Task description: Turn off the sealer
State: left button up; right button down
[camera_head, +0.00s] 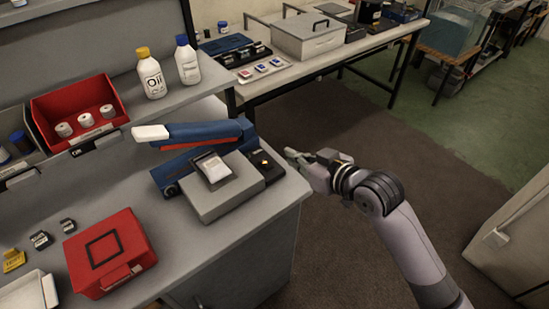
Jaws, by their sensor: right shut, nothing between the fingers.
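The sealer (202,131) sits near the right edge of the grey workbench (205,241). It has a blue hinged arm with a white handle at its left end, a blue base and a grey platform in front. A clear pouch (214,168) lies on the platform. A black panel (265,165) with small light marks is at the sealer's right side; the switch state is too small to tell. My right gripper (290,154) is shut and empty, just right of the panel and apart from it. My left gripper is out of view.
A red case (108,252) lies on the bench at front left. A red bin (80,108) with several rolls, an oil bottle (151,75) and a white bottle (187,62) stand behind. A second table (250,95) holds a metal box (308,38). Open floor lies right.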

jog(key=p, duration=0.2)
send_over(265, 163)
jog(key=s+d, duration=0.1)
jog(key=d, duration=0.1)
notch_tip(265, 163, down, 4)
jog(key=shift+a, duration=0.1)
jog(key=f, duration=0.2)
jog(key=shift+s+d+f, duration=0.25)
jog(key=shift+s+f, duration=0.05)
jog(key=shift+f, duration=0.1)
jog(key=shift+s+d+f, duration=0.1)
jog(key=shift+s+f, duration=0.05)
jog(key=shift+f, duration=0.45)
